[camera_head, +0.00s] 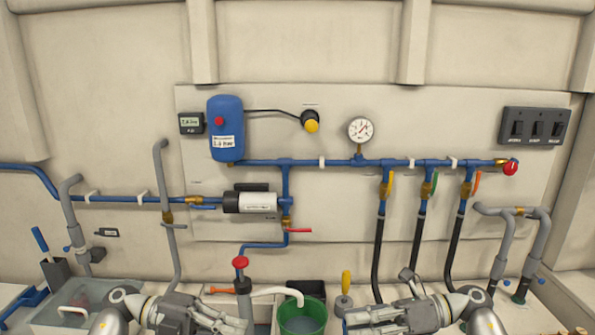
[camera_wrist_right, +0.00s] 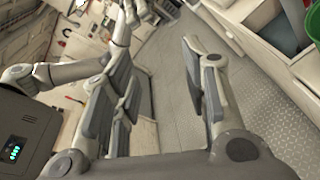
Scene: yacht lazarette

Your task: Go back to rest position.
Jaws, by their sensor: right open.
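My left gripper (camera_head: 222,322) is at the bottom of the head view, left of the green bucket (camera_head: 303,318). Its jaws are too unclear to tell open from shut. My right gripper (camera_head: 362,318) is right of the bucket, at the bottom edge. In the right wrist view the right gripper (camera_wrist_right: 160,85) has its two fingers spread wide, with nothing between them and grey floor beyond. Both grippers are low, below the wall piping.
Blue pipes (camera_head: 330,162) run along the wall panel with a blue tank (camera_head: 226,128), a pump (camera_head: 250,201), a gauge (camera_head: 361,129) and several coloured valves. A switch panel (camera_head: 535,127) is at right. A clear bin (camera_head: 85,297) is at left. Patterned floor (camera_wrist_right: 265,120) is open below.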

